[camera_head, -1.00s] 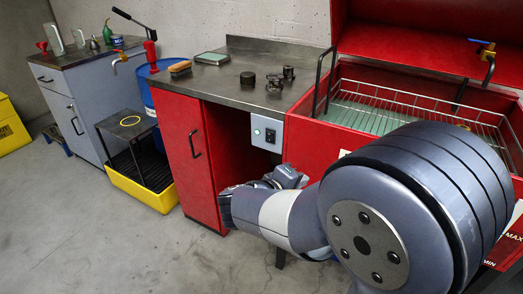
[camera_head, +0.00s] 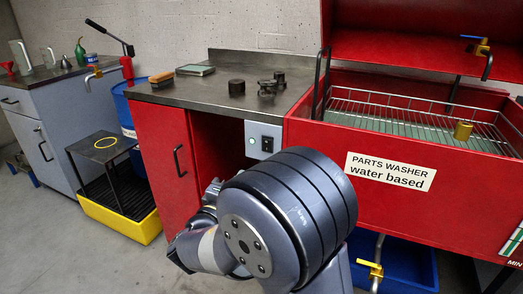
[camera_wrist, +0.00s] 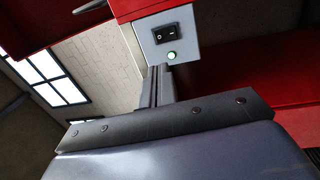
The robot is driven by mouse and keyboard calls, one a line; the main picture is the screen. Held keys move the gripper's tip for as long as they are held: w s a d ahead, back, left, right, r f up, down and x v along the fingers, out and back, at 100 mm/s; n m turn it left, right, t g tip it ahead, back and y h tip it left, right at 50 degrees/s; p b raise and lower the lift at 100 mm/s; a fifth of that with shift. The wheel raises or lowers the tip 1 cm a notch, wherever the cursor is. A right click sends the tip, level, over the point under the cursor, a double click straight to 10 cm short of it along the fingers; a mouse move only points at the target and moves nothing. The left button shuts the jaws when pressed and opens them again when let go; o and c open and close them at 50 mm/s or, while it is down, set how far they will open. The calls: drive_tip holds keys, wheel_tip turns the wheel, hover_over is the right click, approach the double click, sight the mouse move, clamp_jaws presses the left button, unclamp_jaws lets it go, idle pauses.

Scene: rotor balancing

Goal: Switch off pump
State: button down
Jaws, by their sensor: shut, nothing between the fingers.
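The pump switch box (camera_head: 262,139) is a grey box on the front of the red parts washer bench. It carries a lit green lamp (camera_head: 252,140) and a black rocker switch (camera_head: 267,144). In the wrist view the box (camera_wrist: 190,45) sits at top centre, turned, with the rocker (camera_wrist: 166,34) and the lit lamp (camera_wrist: 172,55). My gripper (camera_wrist: 160,72) is shut and empty, its tips just below the box in that view; I cannot tell whether they touch it. In the head view my gripper (camera_head: 213,188) is mostly hidden behind my arm, low and left of the box.
The red parts washer (camera_head: 390,177) with its wire basket and brass tap (camera_head: 482,48) stands at right. A brush (camera_head: 161,78) and dark round parts (camera_head: 237,88) lie on the bench top (camera_head: 205,95). A yellow tray (camera_head: 120,222) stands on the floor at left.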

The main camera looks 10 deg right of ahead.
sight(266, 141)
drive_tip(key=b+x, duration=0.1)
drive_tip(key=x, duration=1.3)
drive_tip(key=shift+b, duration=0.4)
drive_tip(key=shift+r, duration=0.1)
drive_tip(key=shift+w+d+r+g+y+p, duration=0.2)
drive_tip(key=shift+w+r+g+y+p, duration=0.15)
drive_tip(key=shift+r+p, duration=0.3)
drive_tip(key=shift+s+f, duration=0.1)
drive_tip(key=shift+f, duration=0.25)
